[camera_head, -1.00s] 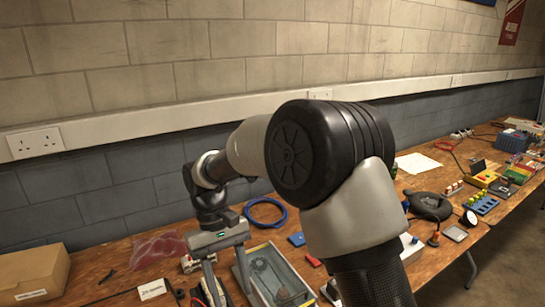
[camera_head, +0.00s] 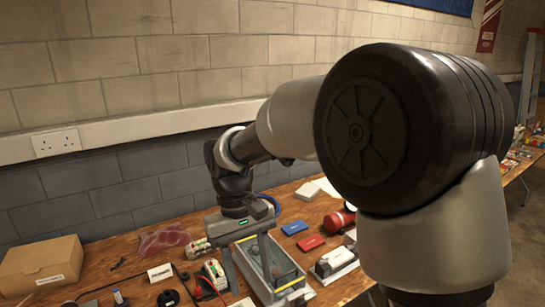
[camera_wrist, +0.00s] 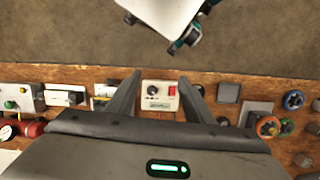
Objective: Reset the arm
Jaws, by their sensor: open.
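My gripper (camera_head: 252,281) hangs pointing down over the wooden workbench (camera_head: 120,262), with its two fingers apart and nothing held between them. In the head view it is in front of a clear-sided tray (camera_head: 292,284); I cannot tell the height between them. In the wrist view my open gripper (camera_wrist: 160,76) has a small pale box with a knob and a red switch (camera_wrist: 159,96) showing between its fingers. My arm is bent, and its large black elbow joint hides much of the right of the head view.
A cardboard box (camera_head: 40,266) stands at the left. A red cylinder (camera_head: 338,219), a red flat box (camera_head: 311,242) and a blue flat box (camera_head: 294,228) lie right of the tray. A block wall (camera_head: 150,65) closes the back. Bare floor (camera_wrist: 260,35) shows beyond the bench edge.

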